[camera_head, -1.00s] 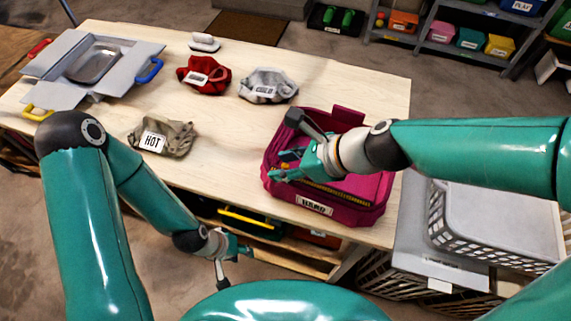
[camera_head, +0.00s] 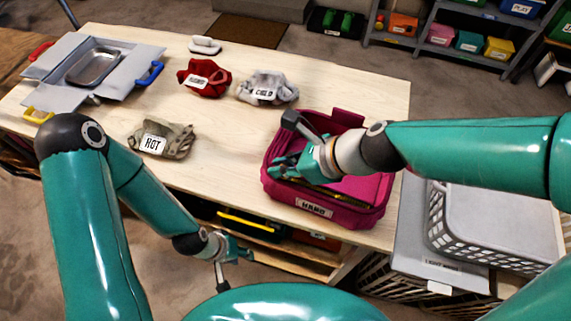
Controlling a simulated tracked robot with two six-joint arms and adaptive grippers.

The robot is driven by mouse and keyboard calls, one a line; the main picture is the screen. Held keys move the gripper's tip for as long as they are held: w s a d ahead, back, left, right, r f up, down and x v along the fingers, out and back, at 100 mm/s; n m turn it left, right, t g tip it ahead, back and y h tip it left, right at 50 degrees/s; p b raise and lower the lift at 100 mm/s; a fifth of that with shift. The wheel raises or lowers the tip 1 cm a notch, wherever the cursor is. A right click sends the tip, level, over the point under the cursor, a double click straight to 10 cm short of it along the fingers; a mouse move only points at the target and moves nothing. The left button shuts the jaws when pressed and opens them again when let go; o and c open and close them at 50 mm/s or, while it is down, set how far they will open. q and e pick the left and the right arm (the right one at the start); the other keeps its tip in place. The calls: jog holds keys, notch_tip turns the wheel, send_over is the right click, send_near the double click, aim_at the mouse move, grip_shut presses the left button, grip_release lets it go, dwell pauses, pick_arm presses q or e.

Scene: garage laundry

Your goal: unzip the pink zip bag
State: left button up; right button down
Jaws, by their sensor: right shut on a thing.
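The pink zip bag (camera_head: 345,214) sits near the right front of the wooden table, with a white label on its front side. A yellowish zip line shows along its front top edge, partly behind my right gripper. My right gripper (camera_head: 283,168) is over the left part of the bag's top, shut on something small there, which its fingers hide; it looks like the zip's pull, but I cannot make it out. My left gripper (camera_head: 241,254) hangs low in front of the table's front edge, away from the bag; its fingers are too small to read.
Khaki (camera_head: 176,142), red (camera_head: 208,76) and grey (camera_head: 268,86) labelled cloth bundles lie on the table (camera_head: 235,150). A metal tray in a grey frame (camera_head: 55,62) is at the far left. A white laundry basket (camera_head: 487,243) stands right of the table.

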jog(key=shift+w+a, duration=0.25)
jog(key=shift+a, duration=0.25)
jog(key=shift+w+a, duration=0.2)
jog(key=shift+a, duration=0.3)
jog(key=c, duration=1.2)
grip_release()
jog(key=shift+d, duration=0.1)
jog(key=v, duration=1.1)
jog(key=shift+d+r, duration=0.25)
jog(key=shift+d, duration=0.05)
jog(key=shift+s, duration=0.15)
